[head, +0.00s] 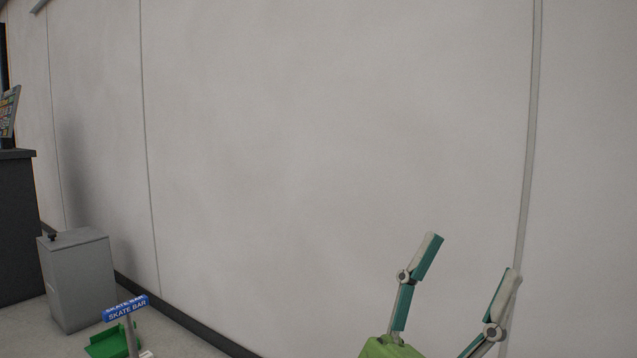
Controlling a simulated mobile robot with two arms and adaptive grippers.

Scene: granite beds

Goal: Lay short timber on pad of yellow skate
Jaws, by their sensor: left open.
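My left gripper (475,255) is at the lower right of the head view, pointing up in front of the pale wall. Its two teal and grey fingers are spread wide with nothing between them. Part of its green body shows at the bottom edge. My right gripper is not in view. I see neither a short timber nor a yellow skate in this view.
A pale panelled wall (300,150) fills most of the view. At lower left stand a grey cabinet (75,282), a blue "SKATE BAR" sign (126,312) on a post and a green object (106,343). A dark block (16,230) stands at the left edge.

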